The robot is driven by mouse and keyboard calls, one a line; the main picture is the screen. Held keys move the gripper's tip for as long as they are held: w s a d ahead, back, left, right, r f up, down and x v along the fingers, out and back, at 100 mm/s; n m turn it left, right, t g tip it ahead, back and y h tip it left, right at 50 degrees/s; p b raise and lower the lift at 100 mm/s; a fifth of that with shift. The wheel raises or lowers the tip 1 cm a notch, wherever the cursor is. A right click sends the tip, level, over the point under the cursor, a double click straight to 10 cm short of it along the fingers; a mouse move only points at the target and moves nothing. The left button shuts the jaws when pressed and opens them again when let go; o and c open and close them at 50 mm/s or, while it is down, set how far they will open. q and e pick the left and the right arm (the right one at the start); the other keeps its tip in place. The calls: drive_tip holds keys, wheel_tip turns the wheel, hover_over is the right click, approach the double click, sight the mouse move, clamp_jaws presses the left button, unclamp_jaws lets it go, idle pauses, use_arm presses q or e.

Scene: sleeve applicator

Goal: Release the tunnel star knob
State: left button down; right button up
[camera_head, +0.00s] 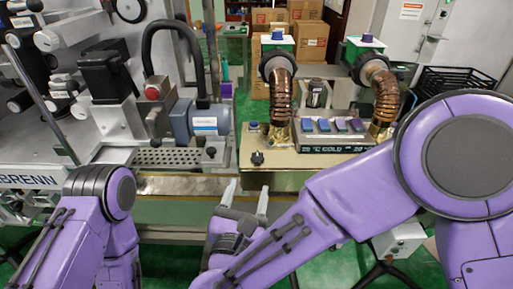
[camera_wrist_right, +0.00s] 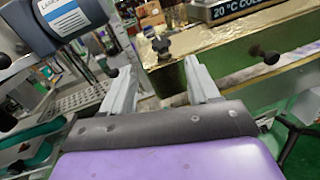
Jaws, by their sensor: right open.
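The tunnel star knob (camera_head: 257,158) is small and black. It sits at the front left of the beige plate of the heat tunnel, and it also shows in the right wrist view (camera_wrist_right: 161,46). My right gripper (camera_head: 246,189) is open, with its two pale fingers pointing towards the plate. It is in front of the knob and apart from it. In the right wrist view the knob appears beyond the gap between the fingertips (camera_wrist_right: 160,68). Nothing is between the fingers. My left arm shows at the lower left, but its gripper is out of view.
A grey-blue motor (camera_head: 203,123) and a perforated plate (camera_head: 178,156) lie left of the knob. The tunnel's display panel (camera_head: 335,148) and copper-coloured hoses (camera_head: 281,98) stand to the right. The plate's front edge (camera_wrist_right: 235,72) runs close by the right finger.

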sight(256, 161)
drive_tip(key=w+p, duration=0.1)
drive_tip(key=w, duration=0.2)
drive_tip(key=w+d+p, duration=0.1)
drive_tip(key=w, duration=0.2)
drive_tip(key=w+p, duration=0.1)
drive_tip(key=w, duration=0.2)
drive_tip(key=shift+w+d+p, duration=0.3)
drive_tip(key=shift+w+d, duration=0.05)
drive_tip(key=shift+d, duration=0.05)
drive_tip(key=shift+w+f, duration=0.15)
drive_tip(key=shift+w, duration=0.15)
drive_tip(key=shift+c, duration=0.2)
drive_tip(key=c, duration=1)
